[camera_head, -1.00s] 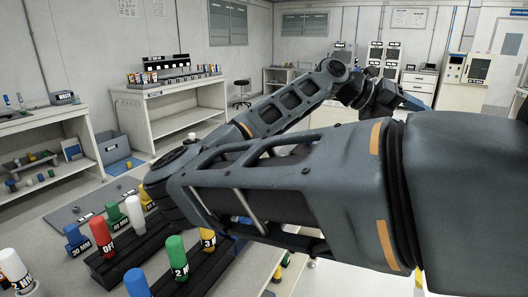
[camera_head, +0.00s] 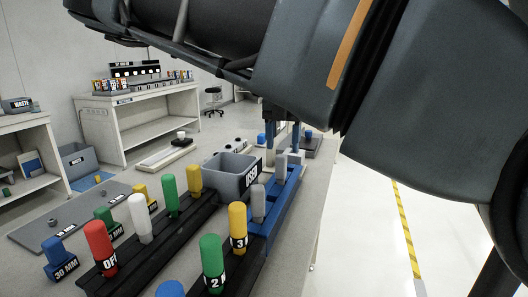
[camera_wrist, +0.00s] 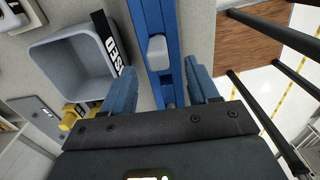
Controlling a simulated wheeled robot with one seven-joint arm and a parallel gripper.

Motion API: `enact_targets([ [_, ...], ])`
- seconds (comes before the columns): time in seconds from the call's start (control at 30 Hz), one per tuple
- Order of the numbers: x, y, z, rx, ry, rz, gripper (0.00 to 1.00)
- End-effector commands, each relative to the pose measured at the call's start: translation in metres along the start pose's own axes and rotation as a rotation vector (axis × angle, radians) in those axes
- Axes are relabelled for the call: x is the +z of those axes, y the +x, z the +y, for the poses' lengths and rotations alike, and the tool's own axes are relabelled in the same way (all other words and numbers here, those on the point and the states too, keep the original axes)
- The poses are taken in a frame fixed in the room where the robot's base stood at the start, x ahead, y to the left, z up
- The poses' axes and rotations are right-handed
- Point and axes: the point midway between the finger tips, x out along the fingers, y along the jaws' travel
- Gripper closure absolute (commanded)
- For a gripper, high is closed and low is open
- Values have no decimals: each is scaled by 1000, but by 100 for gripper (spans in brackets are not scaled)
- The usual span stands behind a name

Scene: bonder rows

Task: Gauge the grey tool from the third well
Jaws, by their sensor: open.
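A blue rack (camera_head: 284,193) runs along the right edge of the bench and holds grey tools upright. One grey tool (camera_head: 259,203) stands nearer me, and another grey tool (camera_head: 281,167) stands farther along, below my gripper (camera_head: 282,142). In the wrist view the rack (camera_wrist: 146,17) runs up the picture, with a grey tool (camera_wrist: 157,48) just ahead of my gripper (camera_wrist: 159,80). The blue fingers are open and apart on either side of the rack, with nothing held. Which well is the third, and any gauge, I cannot tell.
A grey bin labelled USED (camera_head: 229,176) stands left of the rack; it shows in the wrist view (camera_wrist: 72,62). Black racks with coloured pegs (camera_head: 142,219) fill the near bench. A grey mat (camera_head: 62,222) lies left. Floor is clear at right.

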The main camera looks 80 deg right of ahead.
Motion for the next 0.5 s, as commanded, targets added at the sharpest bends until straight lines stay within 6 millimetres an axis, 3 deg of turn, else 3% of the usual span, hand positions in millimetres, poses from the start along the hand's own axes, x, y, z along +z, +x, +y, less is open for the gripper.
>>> enact_targets([
  [0.27, 0, 12, 1, 4, 0, 1, 40],
  [0.5, 0, 39, 0, 2, 0, 2, 40],
])
